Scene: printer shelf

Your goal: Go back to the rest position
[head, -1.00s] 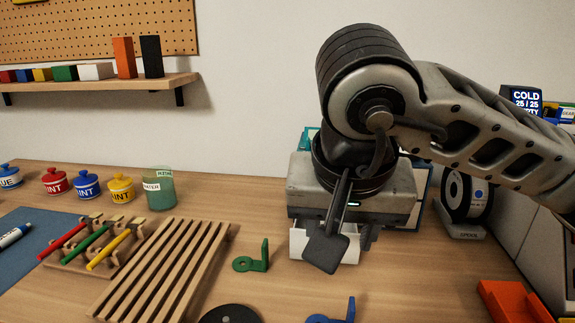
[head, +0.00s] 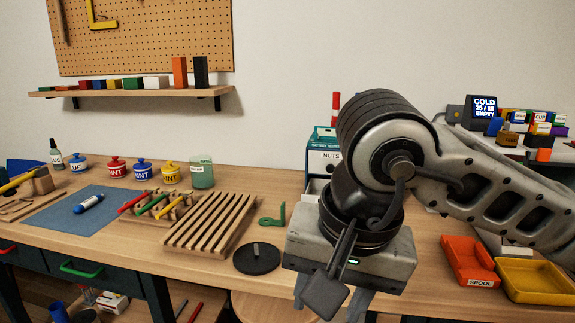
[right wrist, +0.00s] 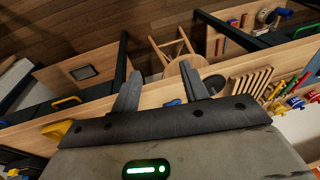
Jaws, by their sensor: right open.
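My right gripper (head: 328,298) hangs in front of the bench's right half in the head view, its arm coming in from the right. In the right wrist view its two fingers (right wrist: 166,92) are spread apart, with nothing between them. The bench (head: 120,240) lies below and behind it. My left gripper is not in the head view. My right arm and gripper hide part of the bench's right half and of the drawer unit.
A slatted wooden rack (head: 205,225), a black disc (head: 257,259) and a green bracket (head: 277,217) lie left of the gripper. Orange (head: 468,262) and yellow (head: 535,280) trays stand at right. A drawer unit marked NUTS (head: 325,158) stands behind. A stool (right wrist: 178,55) shows in the wrist view.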

